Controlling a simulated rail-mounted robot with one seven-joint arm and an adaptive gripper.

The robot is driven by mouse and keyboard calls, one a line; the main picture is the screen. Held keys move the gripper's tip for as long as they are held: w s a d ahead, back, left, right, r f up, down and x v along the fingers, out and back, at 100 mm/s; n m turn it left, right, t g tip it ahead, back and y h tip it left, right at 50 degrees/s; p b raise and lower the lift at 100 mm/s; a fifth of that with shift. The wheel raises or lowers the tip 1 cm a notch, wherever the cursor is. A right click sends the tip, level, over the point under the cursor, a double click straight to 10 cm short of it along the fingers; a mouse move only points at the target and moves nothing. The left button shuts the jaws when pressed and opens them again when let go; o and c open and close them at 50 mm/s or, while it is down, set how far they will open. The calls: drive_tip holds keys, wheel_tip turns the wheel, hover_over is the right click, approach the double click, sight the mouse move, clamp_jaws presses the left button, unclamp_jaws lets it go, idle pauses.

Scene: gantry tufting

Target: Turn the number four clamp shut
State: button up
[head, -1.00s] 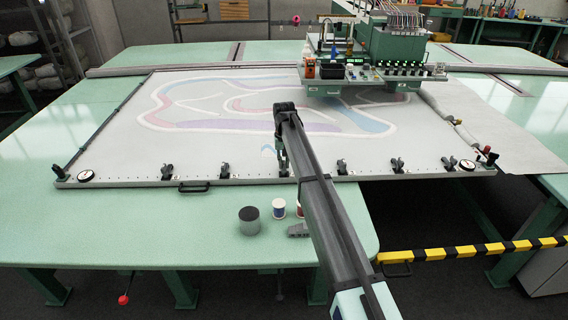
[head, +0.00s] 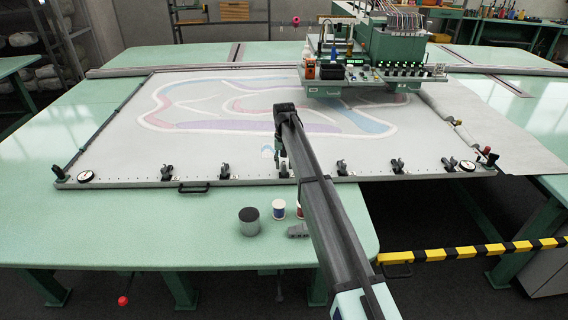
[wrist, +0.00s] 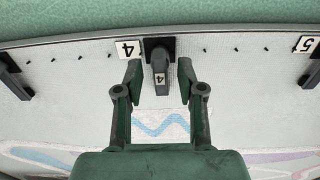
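The number four clamp (wrist: 160,66) is a dark block with a grey lever on the frame's edge, in the upper middle of the wrist view. Its lever points inward over the cloth and bears a label "4"; a "4" plate (wrist: 127,49) is beside it. My gripper (wrist: 161,78) is open, with one finger on each side of the lever and a visible gap on both sides. In the head view my gripper (head: 282,160) is over the frame's front edge, and my arm largely hides this clamp.
Neighbouring clamps (head: 225,170) and (head: 342,167) stand along the frame's front rail (head: 130,184). A "5" plate (wrist: 306,44) is at the wrist view's right edge. A grey can (head: 249,221) and white spool (head: 279,209) stand on the green table. The tufting head (head: 395,48) is behind.

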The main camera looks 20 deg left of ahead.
sight(284, 163)
wheel_tip(284, 163, up, 12)
idle(0.6)
